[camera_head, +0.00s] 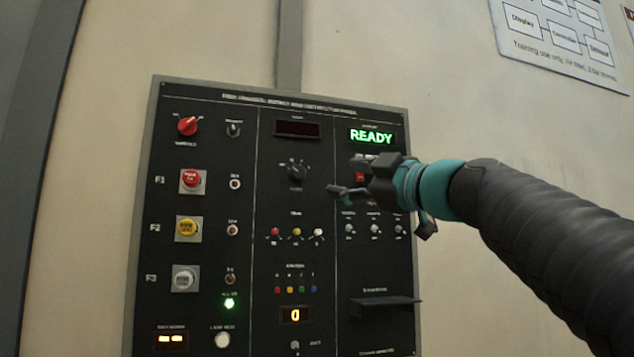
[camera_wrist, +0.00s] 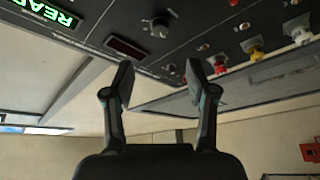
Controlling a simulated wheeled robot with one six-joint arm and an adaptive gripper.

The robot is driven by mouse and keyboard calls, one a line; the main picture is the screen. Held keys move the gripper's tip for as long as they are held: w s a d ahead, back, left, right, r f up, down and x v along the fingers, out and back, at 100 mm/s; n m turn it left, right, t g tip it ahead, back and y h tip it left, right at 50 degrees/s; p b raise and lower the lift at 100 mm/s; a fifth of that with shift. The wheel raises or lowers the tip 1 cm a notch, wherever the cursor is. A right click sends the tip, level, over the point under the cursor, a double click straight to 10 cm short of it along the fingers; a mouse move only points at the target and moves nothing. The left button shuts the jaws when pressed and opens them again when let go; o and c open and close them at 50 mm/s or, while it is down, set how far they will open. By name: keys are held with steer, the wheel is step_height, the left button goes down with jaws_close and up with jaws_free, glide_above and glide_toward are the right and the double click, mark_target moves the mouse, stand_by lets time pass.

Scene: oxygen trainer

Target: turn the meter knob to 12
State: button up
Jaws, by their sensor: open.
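The meter knob (camera_head: 297,172) is a dark round knob in the middle column of the black panel, below a dark red display (camera_head: 297,129). Its pointer and scale numbers are too small to read. In the wrist view the knob (camera_wrist: 160,27) shows at the top middle, beyond the fingertips, beside the display (camera_wrist: 125,47). My gripper (camera_head: 350,177) is in front of the panel, to the right of the knob in the head view. It is open and empty, with both fingers (camera_wrist: 159,76) apart and not touching the knob.
The black panel (camera_head: 207,107) also bears a red selector knob (camera_head: 187,126), red, yellow and white buttons, small switches and a lit green READY sign (camera_head: 371,136). A small shelf (camera_head: 385,302) juts out at the lower right. A printed poster (camera_head: 560,40) hangs at the upper right.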

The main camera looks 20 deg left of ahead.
mark_target(301, 174)
steer(key=p+x, duration=0.6)
steer(key=x, duration=0.6)
steer(key=shift+r+p, duration=0.1)
steer(key=shift+p, duration=0.2)
steer(key=shift+w+a+p, duration=0.3)
steer(key=shift+w+a, duration=0.15)
steer(key=shift+a, duration=0.2)
jaws_close()
steer(key=shift+a, duration=0.1)
